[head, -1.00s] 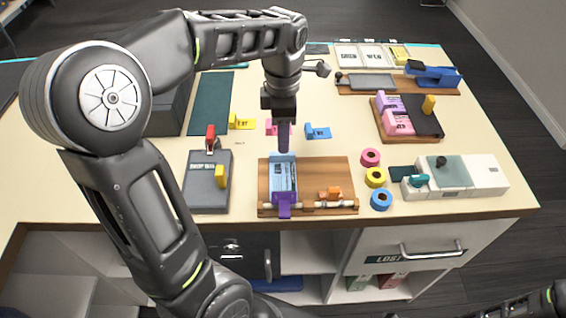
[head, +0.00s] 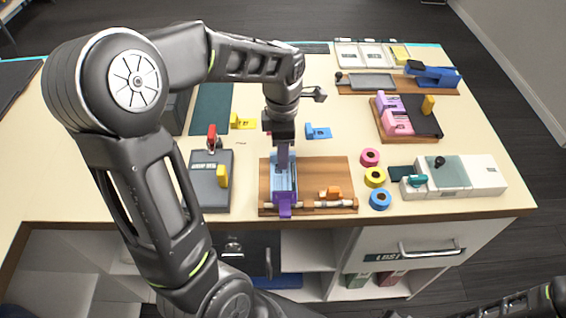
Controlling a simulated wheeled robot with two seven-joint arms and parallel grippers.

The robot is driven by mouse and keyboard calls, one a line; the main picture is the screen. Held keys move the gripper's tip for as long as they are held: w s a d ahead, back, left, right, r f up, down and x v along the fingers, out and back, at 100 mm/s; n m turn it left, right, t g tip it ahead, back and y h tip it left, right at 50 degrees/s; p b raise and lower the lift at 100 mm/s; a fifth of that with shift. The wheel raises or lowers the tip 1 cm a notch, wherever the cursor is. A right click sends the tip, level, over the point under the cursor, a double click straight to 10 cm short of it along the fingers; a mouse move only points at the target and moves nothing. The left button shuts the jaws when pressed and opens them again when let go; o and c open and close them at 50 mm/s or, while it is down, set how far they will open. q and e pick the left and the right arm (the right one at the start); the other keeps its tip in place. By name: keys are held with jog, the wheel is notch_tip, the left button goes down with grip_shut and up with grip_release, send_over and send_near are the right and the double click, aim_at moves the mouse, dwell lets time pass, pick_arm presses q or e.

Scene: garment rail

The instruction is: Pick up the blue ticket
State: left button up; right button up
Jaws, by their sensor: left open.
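A small blue ticket (head: 319,132) lies flat on the table, just right of my left gripper. My left gripper (head: 283,166) points down and is open, with its fingertips over a light blue piece (head: 277,186) on a wooden board (head: 334,173). From this view I cannot tell whether the fingers touch that piece. A purple clip (head: 284,205) sits at the piece's front end. A yellow ticket (head: 243,121) lies further left. My right gripper is out of view; only part of my right arm shows at the lower right.
A grey box (head: 209,190) with a yellow tab stands left of the board. Pink, yellow and blue rings (head: 380,199) lie to its right, beside a pale device (head: 480,172).

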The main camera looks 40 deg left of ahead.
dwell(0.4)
pick_arm(q)
grip_shut()
dwell(0.4)
